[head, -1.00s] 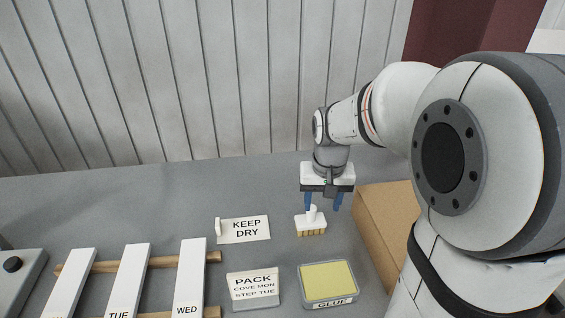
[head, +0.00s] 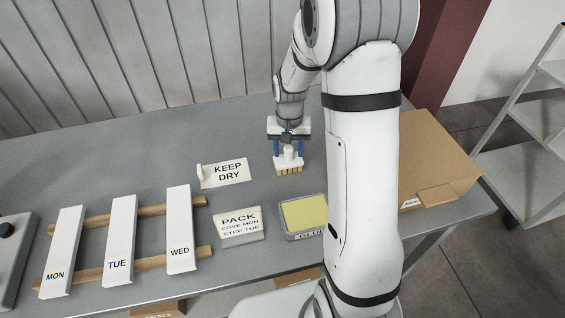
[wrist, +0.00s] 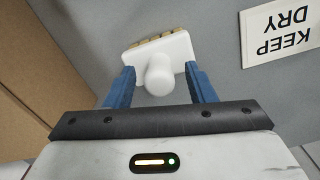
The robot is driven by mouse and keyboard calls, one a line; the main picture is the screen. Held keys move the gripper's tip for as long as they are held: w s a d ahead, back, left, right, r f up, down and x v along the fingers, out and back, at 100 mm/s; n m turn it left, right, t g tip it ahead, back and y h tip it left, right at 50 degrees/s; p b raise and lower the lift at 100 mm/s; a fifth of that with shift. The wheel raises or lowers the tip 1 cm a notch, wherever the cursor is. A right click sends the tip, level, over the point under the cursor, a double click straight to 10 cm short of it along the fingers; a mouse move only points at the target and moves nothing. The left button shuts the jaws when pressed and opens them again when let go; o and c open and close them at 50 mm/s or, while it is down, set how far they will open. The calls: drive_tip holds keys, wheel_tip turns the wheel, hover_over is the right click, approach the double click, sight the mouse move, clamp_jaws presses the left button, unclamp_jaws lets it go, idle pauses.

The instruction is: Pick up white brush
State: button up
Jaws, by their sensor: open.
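The white brush (head: 289,162) stands on the grey table with its tan bristles down and its short round handle up. It also shows in the wrist view (wrist: 165,62), with the handle pointing toward the camera. My gripper (head: 288,149) is above the brush with its blue fingers open. In the wrist view the two fingertips (wrist: 158,75) are on either side of the handle, with a gap on each side. The fingers are not closed on the brush.
A KEEP DRY card (head: 224,174) lies left of the brush. A glue pad (head: 303,214) and a PACK sign (head: 240,224) are nearer. White boards (head: 121,240) rest on wooden rails at left. A cardboard box (head: 432,160) stands at right, partly behind my arm.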

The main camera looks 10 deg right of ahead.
drive_tip(key=shift+f, duration=0.2)
drive_tip(key=shift+c, duration=0.5)
clamp_jaws()
